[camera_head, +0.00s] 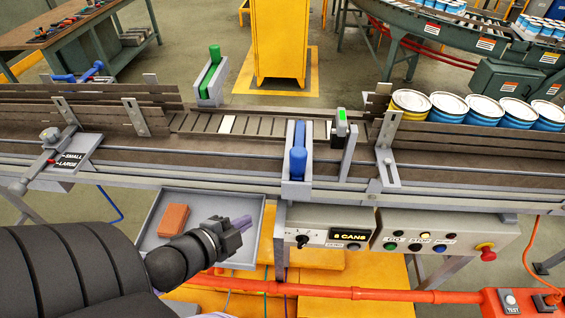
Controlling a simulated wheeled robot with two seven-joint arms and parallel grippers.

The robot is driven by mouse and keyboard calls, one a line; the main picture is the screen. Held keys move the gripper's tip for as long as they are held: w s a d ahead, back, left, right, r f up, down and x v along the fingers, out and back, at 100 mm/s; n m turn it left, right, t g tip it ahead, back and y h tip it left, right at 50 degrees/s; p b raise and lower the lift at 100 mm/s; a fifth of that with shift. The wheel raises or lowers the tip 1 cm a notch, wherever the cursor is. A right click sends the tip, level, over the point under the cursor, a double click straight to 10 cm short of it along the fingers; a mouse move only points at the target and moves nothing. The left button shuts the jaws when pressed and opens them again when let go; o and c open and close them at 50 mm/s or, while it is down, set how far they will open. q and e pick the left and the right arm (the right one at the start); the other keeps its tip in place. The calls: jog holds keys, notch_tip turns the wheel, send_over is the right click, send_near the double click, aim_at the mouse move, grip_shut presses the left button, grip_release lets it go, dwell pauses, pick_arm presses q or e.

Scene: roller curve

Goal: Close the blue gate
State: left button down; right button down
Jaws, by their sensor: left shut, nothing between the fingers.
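The blue gate (298,160) is a blue rounded bar in a grey upright frame on the near side of the conveyor, at the middle of the view. The bar points away from me, toward the belt. My left gripper (243,224) is shut and empty. It is over the grey tray, below and to the left of the blue gate, and apart from it. My right gripper is not in view.
The grey tray (165,206) holds an orange-brown block (173,219). A green gate (211,72) stands on the conveyor's far side. Several cans (447,107) stand on the line at right. A control box (335,237) hangs below the rail.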

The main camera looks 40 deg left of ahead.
aim_at(283, 182)
pick_arm(q)
notch_tip(283, 182, up, 7)
jog(key=s+a+m+t+h, duration=0.2)
jog(key=m+h, duration=0.6)
jog(key=m, duration=0.3)
jog(key=shift+m+h, duration=0.4)
jog(key=shift+h, duration=0.1)
jog(key=shift+w+a+r+x, duration=0.15)
jog(key=shift+w+a+x, duration=0.15)
jog(key=shift+x, duration=1.8)
jog(key=shift+w+a+r+x, duration=0.2)
jog(key=shift+a+x, duration=0.25)
jog(key=shift+x, duration=1.65)
jog(key=shift+w+a+r+x, duration=0.2)
jog(key=shift+a+x, duration=0.15)
jog(key=shift+x, duration=1.7)
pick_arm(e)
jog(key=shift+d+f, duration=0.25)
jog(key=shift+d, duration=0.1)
pick_arm(q)
jog(key=shift+f+b, duration=0.1)
jog(key=shift+b, duration=0.2)
